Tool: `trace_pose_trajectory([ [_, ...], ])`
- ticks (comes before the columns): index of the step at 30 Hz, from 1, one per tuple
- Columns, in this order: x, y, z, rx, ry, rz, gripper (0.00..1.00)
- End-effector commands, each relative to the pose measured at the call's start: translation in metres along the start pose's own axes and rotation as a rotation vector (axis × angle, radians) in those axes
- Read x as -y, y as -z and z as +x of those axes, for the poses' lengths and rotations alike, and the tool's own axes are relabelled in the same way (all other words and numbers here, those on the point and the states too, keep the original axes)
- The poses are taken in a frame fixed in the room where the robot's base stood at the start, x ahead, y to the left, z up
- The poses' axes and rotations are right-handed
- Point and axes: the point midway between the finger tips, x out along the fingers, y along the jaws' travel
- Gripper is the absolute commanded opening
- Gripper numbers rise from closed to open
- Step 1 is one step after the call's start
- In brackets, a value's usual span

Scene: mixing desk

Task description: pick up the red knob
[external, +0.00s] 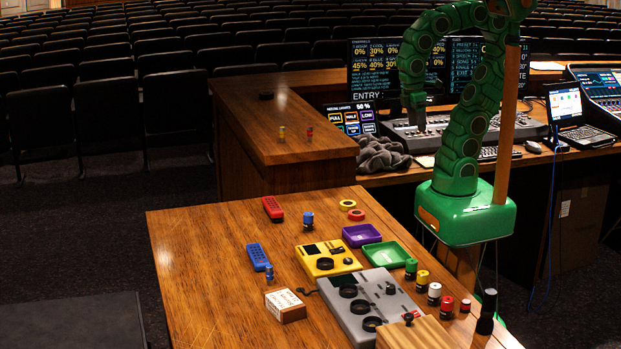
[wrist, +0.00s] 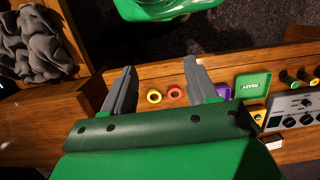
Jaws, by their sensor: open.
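My gripper (external: 417,128) hangs pointing down, high and far back from the knob, near the rear console. In the wrist view my gripper (wrist: 161,72) has its two grey fingers spread apart with nothing between them. A red ring (wrist: 175,93) and a yellow ring (wrist: 154,96) lie on the desk just beyond the fingers.
A grey box with dials (external: 375,290), a yellow box (external: 325,262), a purple tray (external: 361,235) and a green tray (external: 387,254) crowd the desk's middle.

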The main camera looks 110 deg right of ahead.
Motion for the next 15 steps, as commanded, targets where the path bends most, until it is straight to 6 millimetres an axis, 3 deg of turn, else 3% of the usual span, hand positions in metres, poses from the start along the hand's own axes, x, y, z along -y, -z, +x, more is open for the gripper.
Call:
trace_pose_trajectory([
  [3,0.001,0.001,-0.010,-0.007,0.002,-0.004,0.58],
  [8,0.016,0.015,-0.010,-0.039,0.027,-0.049,0.58],
  [15,0.044,0.042,-0.015,-0.106,0.074,-0.125,0.58],
])
